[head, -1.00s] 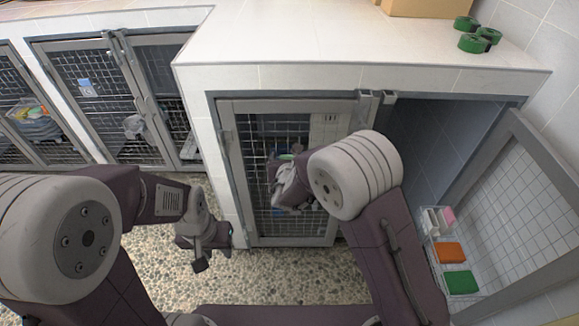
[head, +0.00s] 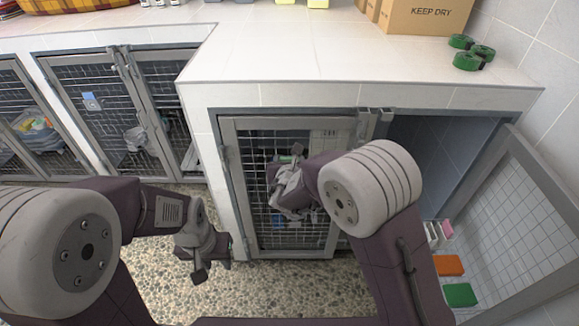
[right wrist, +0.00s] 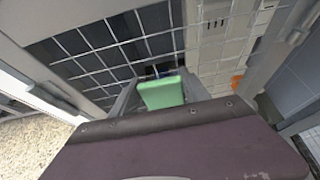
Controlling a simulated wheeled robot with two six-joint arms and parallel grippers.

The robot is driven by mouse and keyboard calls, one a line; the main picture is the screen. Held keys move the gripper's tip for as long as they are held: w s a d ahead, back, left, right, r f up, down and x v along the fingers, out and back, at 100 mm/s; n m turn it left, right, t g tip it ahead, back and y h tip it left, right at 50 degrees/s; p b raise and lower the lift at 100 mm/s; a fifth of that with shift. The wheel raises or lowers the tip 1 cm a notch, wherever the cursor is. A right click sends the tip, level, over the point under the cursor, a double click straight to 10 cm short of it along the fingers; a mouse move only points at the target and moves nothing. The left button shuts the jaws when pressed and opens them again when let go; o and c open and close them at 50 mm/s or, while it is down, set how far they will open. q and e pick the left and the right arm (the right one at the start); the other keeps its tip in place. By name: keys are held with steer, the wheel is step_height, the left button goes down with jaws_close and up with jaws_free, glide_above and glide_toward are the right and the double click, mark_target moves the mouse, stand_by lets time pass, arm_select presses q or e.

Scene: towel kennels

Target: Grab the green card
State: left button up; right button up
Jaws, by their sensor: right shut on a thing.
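A green card (right wrist: 162,92) shows in the right wrist view between the fingers of my right gripper (right wrist: 160,96). In the head view my right gripper (head: 286,164) is in front of the middle kennel's mesh door, shut on this card, and only a bit of green shows between its fingers. A second green card (head: 460,294) lies in the rack on the open door at the right, below an orange card (head: 448,265). My left gripper (head: 212,264) hangs low over the pebbled floor, left of the middle kennel, with its fingers apart and empty.
The middle kennel's mesh door (head: 262,215) is closed. The right kennel door (head: 520,200) stands open, with a pink item (head: 447,229) above the orange card. Green tape rolls (head: 468,60) and a cardboard box (head: 428,16) sit on the white counter (head: 330,50).

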step_height(320, 180, up, 2)
steer(key=shift+r, duration=0.1)
steer(key=s+b, duration=0.1)
steer(key=s, duration=1.7)
